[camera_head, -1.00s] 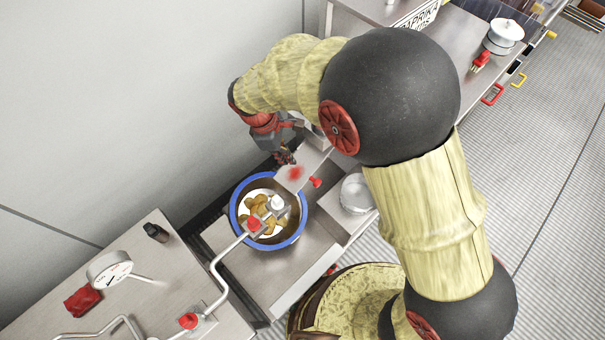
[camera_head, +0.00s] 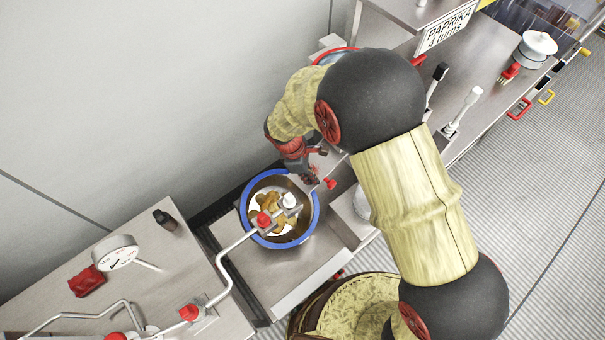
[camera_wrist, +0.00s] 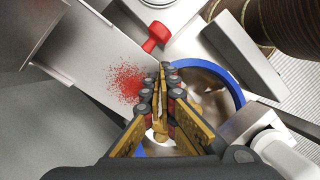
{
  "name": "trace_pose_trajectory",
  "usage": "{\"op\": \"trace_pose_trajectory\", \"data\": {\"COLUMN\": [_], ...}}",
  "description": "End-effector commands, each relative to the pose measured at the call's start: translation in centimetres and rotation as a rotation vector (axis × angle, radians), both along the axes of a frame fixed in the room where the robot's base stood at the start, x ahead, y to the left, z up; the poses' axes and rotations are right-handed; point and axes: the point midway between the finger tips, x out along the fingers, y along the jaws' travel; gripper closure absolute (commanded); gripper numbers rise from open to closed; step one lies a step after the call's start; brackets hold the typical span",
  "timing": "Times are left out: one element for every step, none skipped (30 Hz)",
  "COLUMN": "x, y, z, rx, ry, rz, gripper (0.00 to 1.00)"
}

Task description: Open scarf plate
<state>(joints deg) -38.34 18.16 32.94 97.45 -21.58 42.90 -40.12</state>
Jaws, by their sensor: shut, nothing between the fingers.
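The metal plate with a red knob, which I take for the scarf plate, carries a patch of red powder in the wrist view (camera_wrist: 95,62). Its red knob (camera_wrist: 155,37) stands at the plate's edge and also shows in the head view (camera_head: 330,183). My gripper (camera_head: 314,181) is low beside the knob, near the blue-rimmed drum (camera_head: 248,192). In the wrist view my gripper (camera_wrist: 163,76) is shut and empty, its tips close to the powder and short of the knob. Whether the tips touch the plate is unclear. My arm hides part of the plate in the head view.
The drum holds brown pieces, and a bent pipe with a red knob (camera_head: 263,219) reaches over it. A wall borders the left. A paprika sign (camera_head: 446,25) and a white-lidded pot (camera_head: 535,48) are at upper right. The floor at right is clear.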

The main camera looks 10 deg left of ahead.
Motion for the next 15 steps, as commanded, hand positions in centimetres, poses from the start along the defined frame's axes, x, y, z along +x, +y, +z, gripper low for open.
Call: {"op": "trace_pose_trajectory", "data": {"x": [0.0, 0.0, 0.1, 0.1, 0.1, 0.1, 0.1, 0.1, 0.1, 0.1, 0.1, 0.1, 0.1, 0.1, 0.1], "y": [-0.7, -1.0, -1.3, -1.5, -1.6, -1.8, -1.8, -1.9, -1.9, -2.0, -2.0, -2.0, -2.0, -2.0, -1.9], "z": [-0.2, -0.3, -0.3, -0.3, -0.3, -0.3, -0.3, -0.3, -0.3, -0.3, -0.3, -0.3, -0.3, -0.3, -0.3], "rx": [-0.001, -0.001, -0.001, -0.001, -0.001, -0.001, -0.001, -0.001, -0.001, -0.001, -0.001, -0.001, -0.001, -0.001, -0.001], "ry": [0.001, 0.001, 0.001, 0.001, 0.001, 0.002, 0.002, 0.002, 0.002, 0.002, 0.002, 0.002, 0.002, 0.002, 0.002], "rz": [-0.003, -0.003, -0.003, -0.003, -0.003, -0.002, -0.002, -0.002, -0.002, -0.002, -0.002, -0.002, -0.002, -0.001, -0.001], "gripper": [1.00, 1.00, 1.00, 1.00, 1.00, 1.00, 1.00, 1.00, 1.00, 1.00, 1.00, 1.00, 1.00, 1.00, 1.00]}}
